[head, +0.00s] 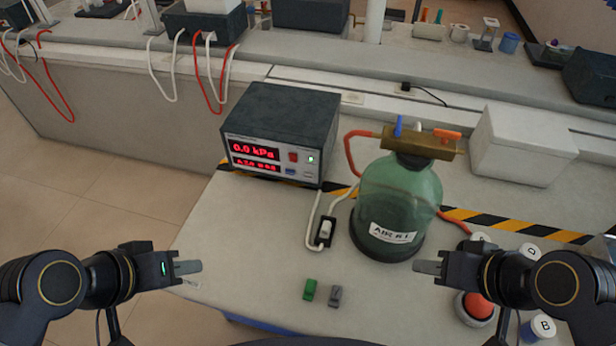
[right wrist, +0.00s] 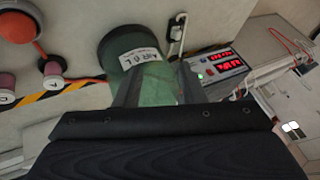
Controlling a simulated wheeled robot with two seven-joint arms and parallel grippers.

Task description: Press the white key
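A dark box meter (head: 279,132) with a red display reading 0.0 kPa stands on the bench. Its front has a red key (head: 292,157), a green-lit key (head: 311,159), a blue key (head: 290,171) and a small pale key, which looks white (head: 308,173). The meter also shows in the right wrist view (right wrist: 215,68). My left gripper (head: 190,267) is in front of the meter to the lower left, apart from it; its finger gap is not clear. My right gripper (head: 428,267) is before the green bottle; its fingers stand apart and empty in the right wrist view (right wrist: 157,93).
A green bottle (head: 397,200) with a brass valve top stands right of the meter. A white cable with a small switch (head: 325,230) lies between them. Green (head: 310,289) and grey (head: 335,296) blocks lie in front. A red dome button (head: 478,306) is lower right.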

